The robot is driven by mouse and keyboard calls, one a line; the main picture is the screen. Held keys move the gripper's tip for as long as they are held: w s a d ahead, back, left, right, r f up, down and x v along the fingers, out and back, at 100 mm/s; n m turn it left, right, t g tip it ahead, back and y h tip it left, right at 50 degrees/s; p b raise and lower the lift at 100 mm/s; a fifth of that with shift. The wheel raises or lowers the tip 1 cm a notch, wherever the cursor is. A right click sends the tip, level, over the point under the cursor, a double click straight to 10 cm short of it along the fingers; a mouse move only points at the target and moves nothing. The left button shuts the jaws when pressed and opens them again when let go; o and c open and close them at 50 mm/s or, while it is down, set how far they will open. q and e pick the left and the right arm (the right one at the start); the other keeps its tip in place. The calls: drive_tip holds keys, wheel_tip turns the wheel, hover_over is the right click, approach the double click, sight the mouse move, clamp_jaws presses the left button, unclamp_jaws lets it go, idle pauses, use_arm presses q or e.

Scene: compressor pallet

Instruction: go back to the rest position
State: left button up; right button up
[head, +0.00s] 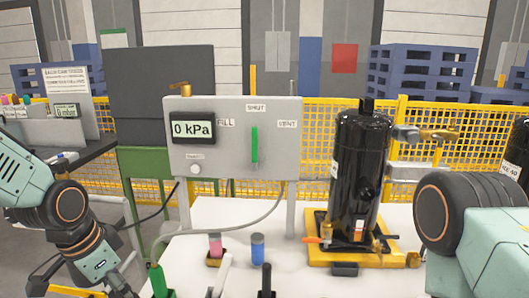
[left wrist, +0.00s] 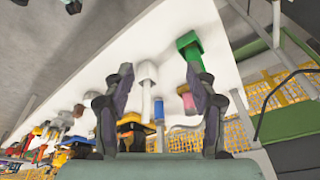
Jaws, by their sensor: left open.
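My left arm comes in at the lower left of the head view, and its gripper runs off below the bottom edge there. In the left wrist view my left gripper (left wrist: 158,82) has its two fingers spread wide apart, with nothing between them. Beyond the fingers are a white-capped item (left wrist: 147,72), a green-handled item (left wrist: 190,44) and a blue cylinder (left wrist: 159,110), apart from the gripper. Part of my right arm shows at the right of the head view, but its gripper is out of the picture.
A white table (head: 205,215) carries a black compressor (head: 357,170) on a yellow pallet (head: 325,255). A grey panel (head: 222,110) reads 0 kPa, with a green lever (head: 254,145) upright at SHUT. A blue cylinder (head: 257,248) and a green-handled tool (head: 158,279) stand near the front.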

use_arm(q)
drive_tip(key=s+d+f+n+t, duration=0.1)
drive_tip(key=s+d+f+n, duration=0.1)
drive_tip(key=f+n, duration=0.3)
drive_tip(key=s+d+f+n+t, duration=0.1)
drive_tip(key=s+d+f+n, duration=0.15)
drive_tip(key=f, duration=0.55)
drive_tip(key=s+f+g, duration=0.1)
drive_tip(key=s+f, duration=0.3)
drive_tip(key=s, duration=0.3)
drive_tip(key=s+f+g+y, duration=0.1)
drive_tip(key=s+f, duration=0.3)
drive_tip(key=s, duration=0.4)
drive_tip(key=s+f+g, duration=0.2)
drive_tip(key=s+f, duration=0.2)
drive_tip(key=s, duration=0.3)
drive_tip(key=shift+s+a+n+g+y, duration=0.15)
drive_tip(key=shift+a+n+g+y, duration=0.15)
drive_tip(key=shift+n+g, duration=0.15)
drive_tip(key=shift+s, duration=0.1)
